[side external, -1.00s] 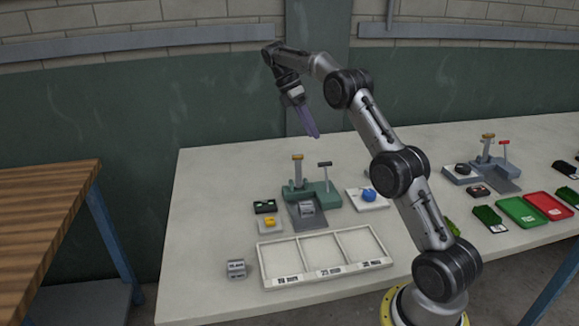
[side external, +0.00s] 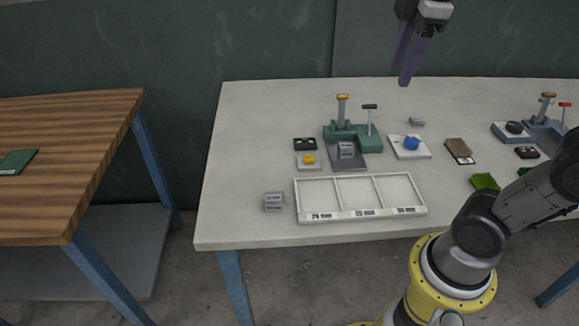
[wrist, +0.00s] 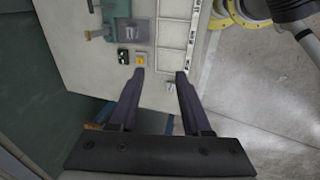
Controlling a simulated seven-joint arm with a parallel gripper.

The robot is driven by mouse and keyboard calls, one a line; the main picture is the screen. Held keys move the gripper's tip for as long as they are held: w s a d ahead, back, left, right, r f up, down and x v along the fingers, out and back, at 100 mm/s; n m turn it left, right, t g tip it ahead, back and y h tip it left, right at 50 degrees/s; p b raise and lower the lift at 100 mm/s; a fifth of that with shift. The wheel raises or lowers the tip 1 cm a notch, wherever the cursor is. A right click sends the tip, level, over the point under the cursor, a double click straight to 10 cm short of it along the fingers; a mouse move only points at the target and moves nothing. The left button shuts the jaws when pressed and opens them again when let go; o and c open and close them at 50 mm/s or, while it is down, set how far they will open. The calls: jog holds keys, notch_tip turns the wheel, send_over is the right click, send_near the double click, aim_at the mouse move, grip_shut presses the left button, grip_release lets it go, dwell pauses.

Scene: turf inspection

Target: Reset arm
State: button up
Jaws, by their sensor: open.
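My gripper (side external: 410,62) is at the top of the side external view, raised above the back of the white table (side external: 260,105). Its two purple-grey fingers point down and hold nothing. In the wrist view the fingers of my gripper (wrist: 160,73) are spread apart with a gap between them. Through that gap a small grey block (wrist: 171,86) shows on the table far below. Most of my arm is outside the side external view.
A white three-section tray (side external: 362,213) lies at the table's front, with a grey block (side external: 273,201) left of it. A green test stand (side external: 362,143) stands behind it. A blue knob on a white plate (side external: 411,143) is to its right. A wooden table (side external: 75,170) stands left.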

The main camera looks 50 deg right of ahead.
jog(key=s+a+f+m+t, duration=0.1)
jog(key=s+a+f+m, duration=0.1)
jog(key=f, duration=0.4)
jog(key=s+a+f+m+t+y, duration=0.1)
jog(key=s+a+f+m+t, duration=0.1)
jog(key=s+f+m, duration=0.2)
jog(key=shift+a+f+m+y, duration=0.3)
jog(key=shift+a+f+m, duration=0.05)
jog(key=shift+f+m, duration=0.9)
